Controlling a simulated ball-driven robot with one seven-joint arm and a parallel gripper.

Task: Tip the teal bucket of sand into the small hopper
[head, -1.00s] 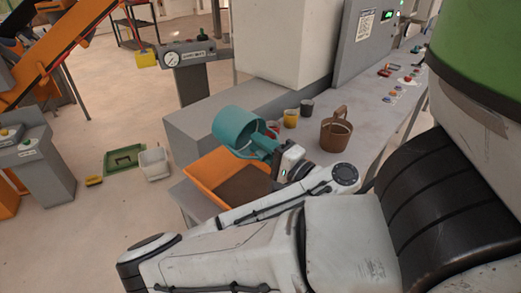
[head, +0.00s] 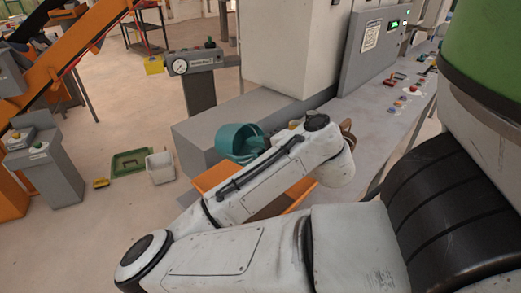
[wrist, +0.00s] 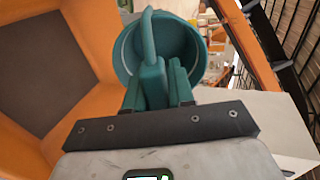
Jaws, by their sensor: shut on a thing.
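The teal bucket (head: 236,138) is held up beside the grey block, above the far end of the orange open container (head: 211,176). In the wrist view the bucket (wrist: 196,50) shows its round mouth and teal inside; I see no sand there. My gripper (wrist: 158,88) is shut on the bucket's handle (wrist: 148,35). In the head view my forearm hides the gripper and most of the container. In the wrist view the orange container (wrist: 88,22) lies left of the bucket, with a dark brown floor or fill. I cannot tell whether it is the small hopper.
A grey block (head: 195,140) stands behind the bucket. A brown basket (head: 347,130) is mostly hidden behind my arm. The grey bench (head: 385,125) runs to the right. A white bin (head: 160,167) and green tray (head: 130,161) are on the floor at left.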

